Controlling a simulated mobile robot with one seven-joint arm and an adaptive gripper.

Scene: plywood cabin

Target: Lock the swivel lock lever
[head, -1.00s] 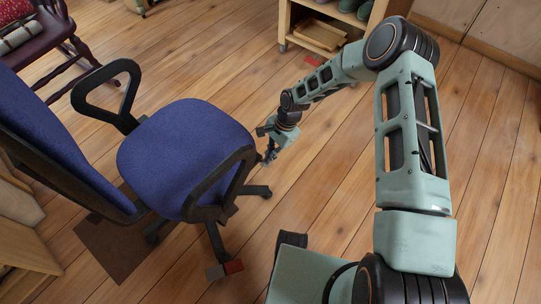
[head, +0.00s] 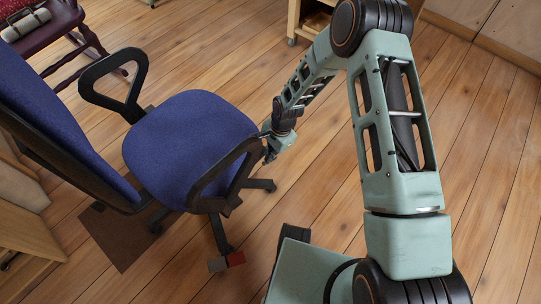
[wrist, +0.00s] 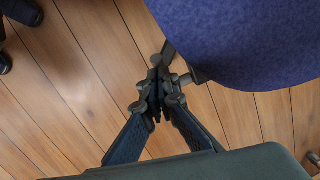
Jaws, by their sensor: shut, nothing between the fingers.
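The blue swivel chair (head: 190,135) stands left of my arm in the head view. Its seat (wrist: 240,40) fills the upper right of the wrist view. My gripper (head: 268,156) is low beside the seat's right edge, near the armrest. In the wrist view my gripper (wrist: 156,88) is shut and empty, its fingertips meeting just left of the seat edge. A short dark part (wrist: 190,78) sticks out from under the seat beside the fingertips; it may be the lock lever. I cannot tell whether it touches the fingers. The mechanism under the seat is hidden.
The chair's black armrest (head: 222,170) rises close to my gripper. A chair leg (head: 260,184) reaches out below it. A dark red wooden chair (head: 55,38) is at the upper left, and a wooden shelf unit (head: 296,20) at the top. Plank floor to the right is clear.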

